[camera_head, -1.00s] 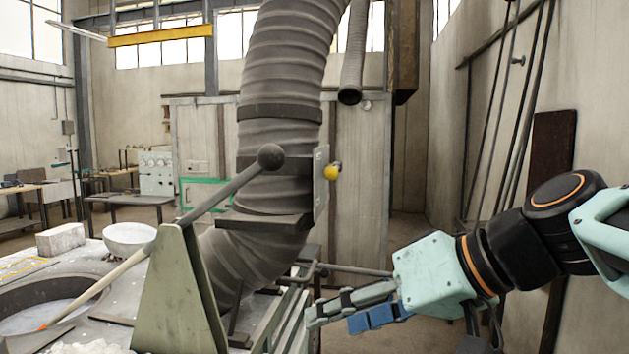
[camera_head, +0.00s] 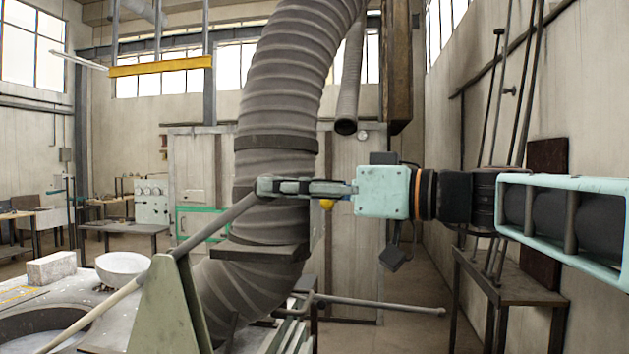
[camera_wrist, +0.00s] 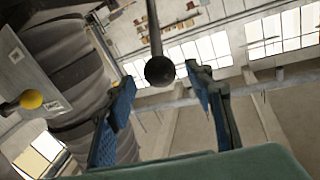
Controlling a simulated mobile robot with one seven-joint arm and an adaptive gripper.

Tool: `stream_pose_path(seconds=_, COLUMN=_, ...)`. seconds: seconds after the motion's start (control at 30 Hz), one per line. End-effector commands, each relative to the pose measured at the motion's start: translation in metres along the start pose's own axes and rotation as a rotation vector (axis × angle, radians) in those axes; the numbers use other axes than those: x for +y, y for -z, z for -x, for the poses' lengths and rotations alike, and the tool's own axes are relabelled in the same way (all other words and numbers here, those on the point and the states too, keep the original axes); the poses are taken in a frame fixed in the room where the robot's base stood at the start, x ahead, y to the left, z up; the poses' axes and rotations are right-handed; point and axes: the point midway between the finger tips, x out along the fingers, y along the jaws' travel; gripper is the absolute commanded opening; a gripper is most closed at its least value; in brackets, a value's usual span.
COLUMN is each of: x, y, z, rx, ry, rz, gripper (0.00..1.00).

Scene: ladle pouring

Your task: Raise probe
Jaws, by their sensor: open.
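The probe (camera_head: 216,224) is a long rod resting across a green-grey stand (camera_head: 160,306), its paler part sloping down left to the round opening of the furnace (camera_head: 25,325). Its dark ball end shows in the wrist view (camera_wrist: 160,71), between and just beyond the fingertips. My gripper (camera_head: 264,187) reaches in from the right at the height of the probe's upper end and hides the ball in the head view. In the wrist view my gripper (camera_wrist: 160,84) has its blue-padded fingers spread, with visible gaps on both sides of the ball.
A thick ribbed duct (camera_head: 275,140) rises close behind my gripper. A yellow knob (camera_head: 327,205) is just below it, and also shows in the wrist view (camera_wrist: 31,99). A white bowl (camera_head: 122,267) and a pale block (camera_head: 51,267) stand on the furnace top.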

Motion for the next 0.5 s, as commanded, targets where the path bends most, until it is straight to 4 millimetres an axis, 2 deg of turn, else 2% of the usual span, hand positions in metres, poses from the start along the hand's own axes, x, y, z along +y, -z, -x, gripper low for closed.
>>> stream_pose_path(seconds=0.03, x=-0.002, y=0.002, z=-0.01, rx=-0.002, ry=0.004, rz=-0.002, gripper=0.48)
stream_pose_path(seconds=0.2, x=-0.001, y=0.001, z=-0.032, rx=-0.001, ry=0.002, rz=-0.002, gripper=0.48)
stream_pose_path(seconds=0.5, x=0.0, y=0.0, z=-0.04, rx=0.0, ry=-0.001, rz=0.0, gripper=0.48)
